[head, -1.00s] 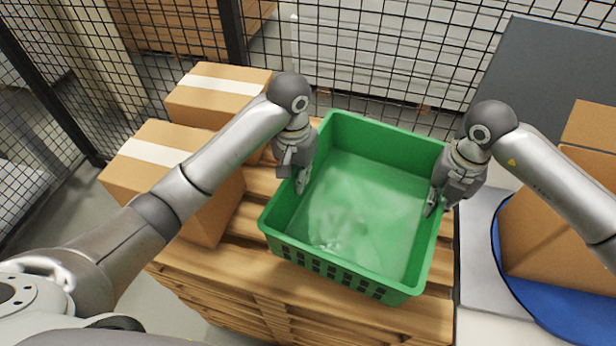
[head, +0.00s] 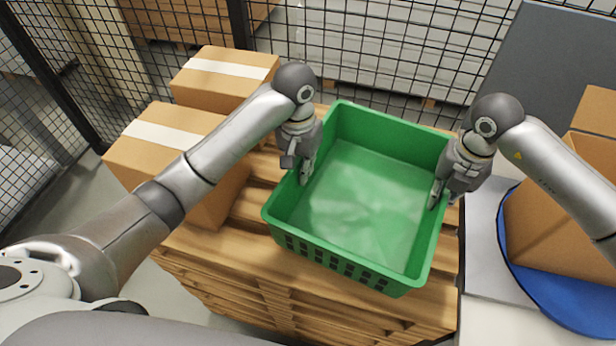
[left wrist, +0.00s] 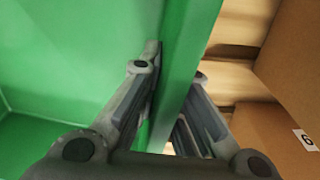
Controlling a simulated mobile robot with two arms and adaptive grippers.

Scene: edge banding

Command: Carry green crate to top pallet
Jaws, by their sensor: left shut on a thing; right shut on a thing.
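The green crate (head: 365,200) is open-topped, looks empty and is over the wooden pallet (head: 240,262) at the top of a stack. Whether its base touches the boards is hidden. My left gripper (head: 305,172) is shut on the crate's left wall; the left wrist view shows one finger inside and one outside the green wall (left wrist: 190,70). My right gripper (head: 437,198) is shut on the crate's right wall.
Two taped cardboard boxes (head: 170,150) (head: 222,78) stand on the pallet left of the crate. A black mesh fence (head: 385,50) runs behind. At right are an open cardboard box (head: 545,225) and a blue round surface (head: 540,300).

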